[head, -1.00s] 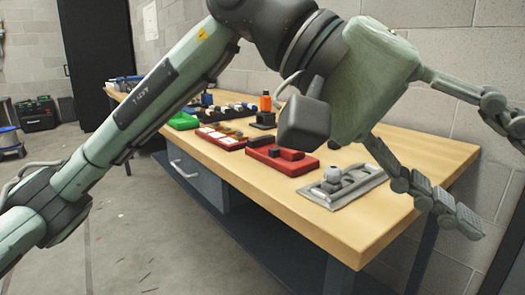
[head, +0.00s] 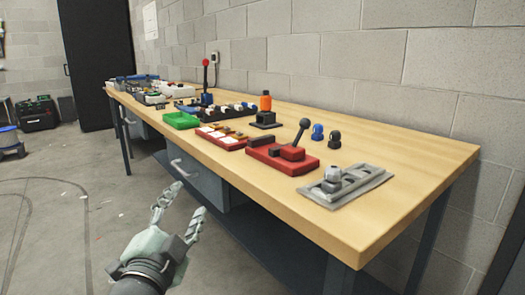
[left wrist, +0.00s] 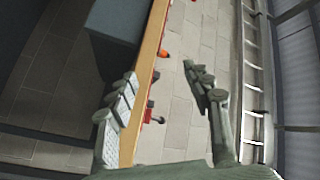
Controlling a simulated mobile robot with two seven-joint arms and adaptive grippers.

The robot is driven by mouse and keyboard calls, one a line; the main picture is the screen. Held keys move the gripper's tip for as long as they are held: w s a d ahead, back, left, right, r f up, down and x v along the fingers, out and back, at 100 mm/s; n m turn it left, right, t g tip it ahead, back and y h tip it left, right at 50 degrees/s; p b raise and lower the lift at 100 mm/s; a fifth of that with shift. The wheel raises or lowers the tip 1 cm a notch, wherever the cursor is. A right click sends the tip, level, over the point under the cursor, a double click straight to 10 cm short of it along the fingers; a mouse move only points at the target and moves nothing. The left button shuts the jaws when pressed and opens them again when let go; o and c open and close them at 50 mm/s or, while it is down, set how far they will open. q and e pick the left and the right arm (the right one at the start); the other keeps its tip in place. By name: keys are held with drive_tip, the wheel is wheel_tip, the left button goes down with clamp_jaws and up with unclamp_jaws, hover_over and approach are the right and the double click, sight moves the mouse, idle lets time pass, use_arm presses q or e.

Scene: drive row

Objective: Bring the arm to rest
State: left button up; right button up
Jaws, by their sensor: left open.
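My left gripper (head: 180,215) is low in the head view, in front of the workbench (head: 400,205) and below the level of its top. Its two fingers are spread and nothing is between them. In the left wrist view the gripper (left wrist: 165,100) also shows open and empty, with the bench edge (left wrist: 140,100) behind its left finger. I cannot see my right gripper in either view.
On the bench stand a grey metal fixture (head: 345,185), a red base with a black lever (head: 285,158), a green tray (head: 182,120), an orange-topped part (head: 265,108) and two small knobs.

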drive_tip(key=w+a+r+t, duration=0.1)
drive_tip(key=w+a+t, duration=0.1)
drive_tip(key=w, duration=0.1)
use_arm(q)
drive_tip(key=s+a+f+n+g+y+p, duration=0.1)
drive_tip(key=s+a+f+n+g, duration=0.2)
drive_tip(key=s+f, duration=0.5)
drive_tip(key=s+a+f+n+g+y+p, duration=0.1)
drive_tip(key=s+a+f+n+g, duration=0.3)
drive_tip(key=f, duration=1.4)
drive_tip(key=s+a+f+n+g+y+p, duration=0.1)
drive_tip(key=s+a+f+n+g+p, duration=0.2)
drive_tip(key=s+f+g, duration=0.6)
drive_tip(key=s+a+f, duration=0.2)
drive_tip(key=s+f, duration=0.1)
drive_tip(key=f, duration=0.1)
drive_tip(key=shift+s+a+f+n, duration=0.15)
drive_tip(key=shift+s+f+n, duration=0.1)
drive_tip(key=shift+s+n, duration=0.05)
use_arm(e)
drive_tip(key=s+d+f+g, duration=0.2)
drive_tip(key=d+f+g, duration=0.1)
drive_tip(key=f, duration=0.7)
drive_tip(key=shift+s+f+g, duration=0.35)
drive_tip(key=shift+s+g, duration=0.05)
